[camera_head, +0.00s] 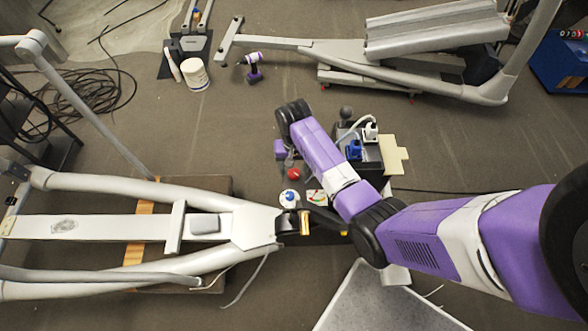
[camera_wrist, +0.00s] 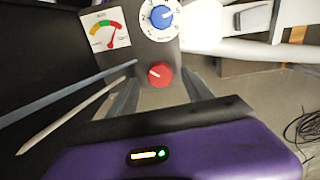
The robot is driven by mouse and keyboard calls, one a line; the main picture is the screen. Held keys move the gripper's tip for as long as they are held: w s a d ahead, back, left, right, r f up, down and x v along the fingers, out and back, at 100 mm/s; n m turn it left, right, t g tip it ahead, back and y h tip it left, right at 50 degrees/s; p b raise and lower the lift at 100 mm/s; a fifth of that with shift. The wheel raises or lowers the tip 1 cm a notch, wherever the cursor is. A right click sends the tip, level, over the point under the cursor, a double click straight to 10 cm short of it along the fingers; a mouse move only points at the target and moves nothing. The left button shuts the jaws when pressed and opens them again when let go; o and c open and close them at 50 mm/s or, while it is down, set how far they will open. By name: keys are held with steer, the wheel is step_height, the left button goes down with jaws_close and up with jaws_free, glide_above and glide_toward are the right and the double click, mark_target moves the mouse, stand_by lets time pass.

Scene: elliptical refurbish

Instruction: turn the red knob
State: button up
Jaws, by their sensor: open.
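The red knob (camera_wrist: 160,75) with a white pointer mark sits on a grey panel in the wrist view. In the head view the red knob (camera_head: 293,174) shows just below the end of my arm. My gripper (camera_wrist: 162,92) is open, with one grey finger on each side of the knob in the wrist view. Gaps show between knob and fingers; I cannot tell how far the fingertips are from the panel. In the head view my gripper (camera_head: 287,158) is small and partly hidden by my arm.
A blue knob on a white dial (camera_wrist: 160,15) and a gauge (camera_wrist: 105,29) with coloured bands are close to the red knob. Thin rods lie to the left in the wrist view. The frame of an exercise machine (camera_head: 240,224) stands at left, and a black box (camera_head: 367,156) at right.

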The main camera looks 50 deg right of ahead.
steer(key=shift+f, duration=0.95)
steer(key=shift+c, duration=0.5)
jaws_close()
steer(key=shift+r+n, duration=0.1)
steer(key=shift+n, duration=0.3)
steer(key=n+p, duration=0.2)
steer(key=n, duration=0.1)
steer(key=shift+n, duration=0.3)
steer(key=shift+n+p, duration=0.5)
steer(key=shift+n, duration=1.4)
